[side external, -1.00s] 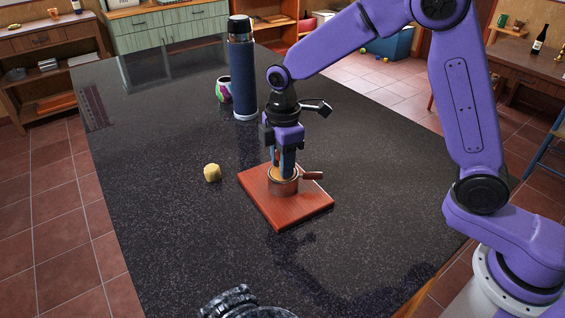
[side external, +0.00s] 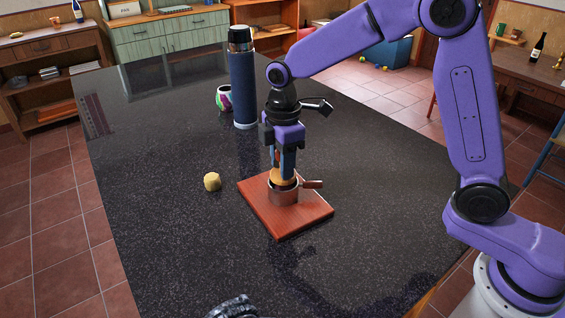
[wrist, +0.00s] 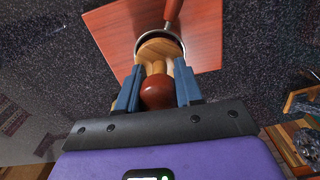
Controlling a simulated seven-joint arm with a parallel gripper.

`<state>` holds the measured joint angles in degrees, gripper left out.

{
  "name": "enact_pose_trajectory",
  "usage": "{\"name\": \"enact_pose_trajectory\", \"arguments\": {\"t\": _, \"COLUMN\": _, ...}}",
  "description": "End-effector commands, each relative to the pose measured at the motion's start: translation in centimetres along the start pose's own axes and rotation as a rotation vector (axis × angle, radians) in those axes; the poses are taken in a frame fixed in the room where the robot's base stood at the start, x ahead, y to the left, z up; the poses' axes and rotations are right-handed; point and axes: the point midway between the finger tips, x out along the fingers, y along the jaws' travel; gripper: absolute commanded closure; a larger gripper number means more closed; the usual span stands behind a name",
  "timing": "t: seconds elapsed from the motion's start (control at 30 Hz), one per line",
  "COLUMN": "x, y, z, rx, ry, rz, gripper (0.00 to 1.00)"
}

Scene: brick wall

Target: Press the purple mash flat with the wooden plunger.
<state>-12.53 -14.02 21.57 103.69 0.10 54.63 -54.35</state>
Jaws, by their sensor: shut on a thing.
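My gripper (side external: 284,168) is shut on the wooden plunger (side external: 282,181), its blue fingers on either side of the shaft. In the wrist view the plunger (wrist: 160,50) shows a pale round wooden foot and a red-brown knob. The plunger is upright over a small metal pan (side external: 284,194) with a brown handle. Its foot shows at or just above the rim; exact depth cannot be told. The pan stands on a red-brown wooden board (side external: 270,217). The purple mash is not visible; the plunger's foot and pan wall cover the pan's inside.
A tall dark blue flask (side external: 243,85) stands behind the gripper, with a colourful mug (side external: 223,97) beside it. A small yellow lump (side external: 212,182) lies left of the board. A dark object (side external: 232,307) sits at the near edge. The black tabletop (side external: 160,215) is otherwise mostly clear.

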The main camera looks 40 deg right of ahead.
Motion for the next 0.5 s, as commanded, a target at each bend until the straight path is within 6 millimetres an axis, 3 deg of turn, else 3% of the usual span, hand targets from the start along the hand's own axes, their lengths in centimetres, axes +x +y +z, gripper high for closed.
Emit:
{"name": "enact_pose_trajectory", "arguments": {"t": 0.3, "x": -0.1, "y": 0.0, "z": 0.0, "rx": 0.0, "ry": 0.001, "rz": 0.001, "gripper": 1.0}}
{"name": "enact_pose_trajectory", "arguments": {"t": 0.5, "x": -1.3, "y": 0.1, "z": -0.1, "rx": 0.0, "ry": 0.002, "rz": 0.003, "gripper": 1.0}}
